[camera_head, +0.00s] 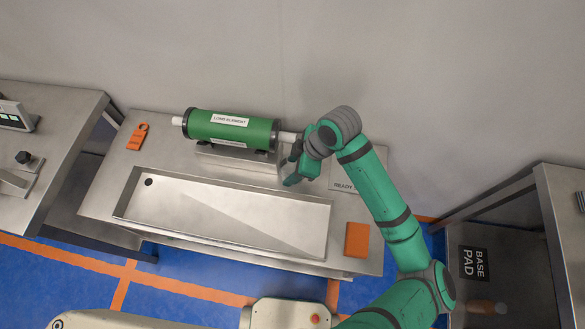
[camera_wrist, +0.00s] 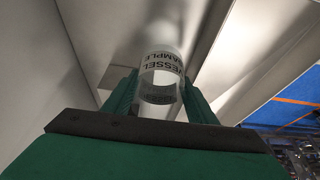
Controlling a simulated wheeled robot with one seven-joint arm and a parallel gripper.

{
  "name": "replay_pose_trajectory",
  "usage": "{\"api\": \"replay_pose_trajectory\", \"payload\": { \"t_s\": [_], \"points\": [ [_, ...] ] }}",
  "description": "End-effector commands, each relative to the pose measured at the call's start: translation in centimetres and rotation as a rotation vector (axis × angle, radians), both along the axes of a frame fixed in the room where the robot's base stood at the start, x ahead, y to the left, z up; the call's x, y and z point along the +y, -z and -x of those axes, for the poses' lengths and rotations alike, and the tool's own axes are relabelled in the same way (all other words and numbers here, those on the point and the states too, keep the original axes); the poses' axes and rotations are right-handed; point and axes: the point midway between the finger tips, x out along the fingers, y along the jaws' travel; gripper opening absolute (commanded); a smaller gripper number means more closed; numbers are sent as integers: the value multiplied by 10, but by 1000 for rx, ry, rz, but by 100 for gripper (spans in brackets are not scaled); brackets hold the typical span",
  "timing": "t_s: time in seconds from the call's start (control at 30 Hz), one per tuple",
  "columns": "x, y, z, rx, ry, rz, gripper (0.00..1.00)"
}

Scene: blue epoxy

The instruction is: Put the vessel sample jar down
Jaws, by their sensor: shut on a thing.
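The vessel sample jar (camera_wrist: 160,64) is a clear, pale cylinder with a "VESSEL SAMPLE" label, seen in the wrist view between the two green fingers. My gripper (camera_wrist: 160,92) is shut on it. In the head view my gripper (camera_head: 297,170) is over the back right of the steel bench (camera_head: 100,205), beside the right end of the green cylinder and left of the "READY" plate (camera_head: 343,184). The jar is not clearly visible there, hidden by the hand. I cannot tell whether its base touches the bench.
The green "LONG ELEMENT" cylinder (camera_head: 230,128) lies on a cradle close to my gripper. A shallow tray (camera_head: 230,215) fills the bench front. An orange tag (camera_head: 138,137) and an orange block (camera_head: 357,240) lie on the bench. The wall is close behind.

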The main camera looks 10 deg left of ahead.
Motion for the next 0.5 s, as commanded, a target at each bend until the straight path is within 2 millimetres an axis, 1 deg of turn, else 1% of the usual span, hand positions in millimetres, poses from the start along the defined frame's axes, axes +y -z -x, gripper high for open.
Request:
{"api": "replay_pose_trajectory", "payload": {
  "t_s": [0.1,0.2,0.5],
  "points": [
    [-1,18,0,4,6,-1,26],
    [-2,28,0,2,5,0,26],
    [1,30,0,1,0,-1,26]
  ]
}}
